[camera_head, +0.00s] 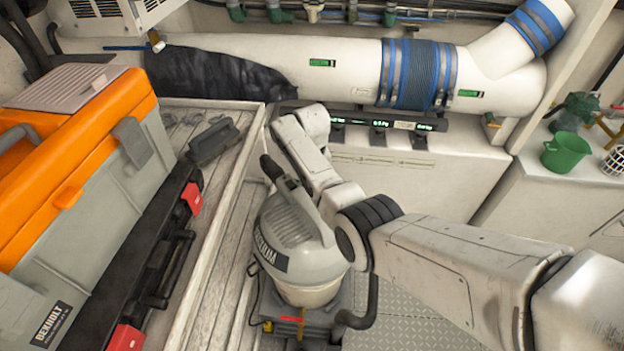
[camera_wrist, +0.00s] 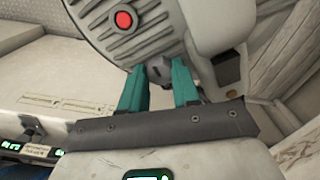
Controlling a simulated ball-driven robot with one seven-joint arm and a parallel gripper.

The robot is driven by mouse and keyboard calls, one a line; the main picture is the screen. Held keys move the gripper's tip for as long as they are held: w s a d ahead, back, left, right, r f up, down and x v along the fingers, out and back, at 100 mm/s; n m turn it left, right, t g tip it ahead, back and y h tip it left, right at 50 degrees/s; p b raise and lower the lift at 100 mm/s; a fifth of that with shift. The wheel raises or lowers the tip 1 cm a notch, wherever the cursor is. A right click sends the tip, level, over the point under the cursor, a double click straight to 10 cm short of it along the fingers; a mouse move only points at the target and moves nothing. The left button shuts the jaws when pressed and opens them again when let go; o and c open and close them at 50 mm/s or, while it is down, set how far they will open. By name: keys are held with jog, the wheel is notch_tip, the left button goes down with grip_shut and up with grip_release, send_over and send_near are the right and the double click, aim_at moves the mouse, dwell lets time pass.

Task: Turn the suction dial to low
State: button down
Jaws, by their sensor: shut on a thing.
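The vacuum (camera_head: 290,245) is a pale grey canister with a dark name label, standing beside the slatted bench. In the wrist view its ribbed grey body (camera_wrist: 165,22) fills the top, with a round red button (camera_wrist: 123,19) on it. The suction dial (camera_wrist: 159,69) is a small dark grey knob low on that body. My gripper (camera_wrist: 160,78) has teal fingers, one on each side of the dial, and is shut on it. The dial's markings and setting cannot be read. In the head view my arm hides the dial and the fingers.
An orange and grey toolbox (camera_head: 75,170) and a black case (camera_head: 165,260) crowd the bench (camera_head: 205,265) at left. A white pipe (camera_head: 340,68) with a blue sleeve crosses the back. A green bucket (camera_head: 567,152) stands at right. Open floor (camera_head: 420,310) shows beneath my arm.

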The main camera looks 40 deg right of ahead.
dwell(0.4)
jog(key=c, duration=0.8)
grip_release()
